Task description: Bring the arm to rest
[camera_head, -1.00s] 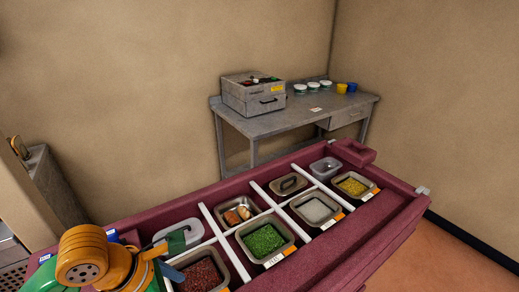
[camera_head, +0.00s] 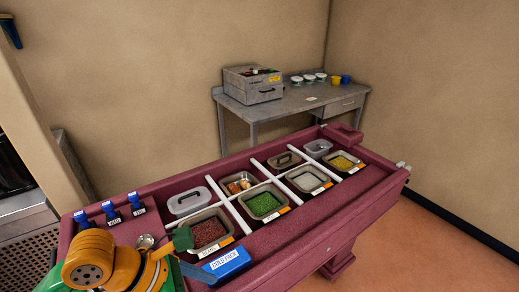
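My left arm, orange and green, comes in at the bottom left over the near left end of the maroon counter (camera_head: 285,236). Its gripper (camera_head: 191,256) has a green finger and a blue-grey finger spread apart, with nothing visible between them. The fingers show in front of the counter, near a pan of dark red food (camera_head: 207,231) and a blue cold pack (camera_head: 226,264). I cannot tell whether they touch either one. My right gripper is out of view.
White dividers separate several food pans, including green food (camera_head: 263,204) and yellow food (camera_head: 342,162). A lidded container (camera_head: 188,201) sits left. Blue-topped items (camera_head: 109,210) line the left edge. A grey table (camera_head: 290,105) with a metal box (camera_head: 252,84) stands behind. Orange floor (camera_head: 430,245) is clear at right.

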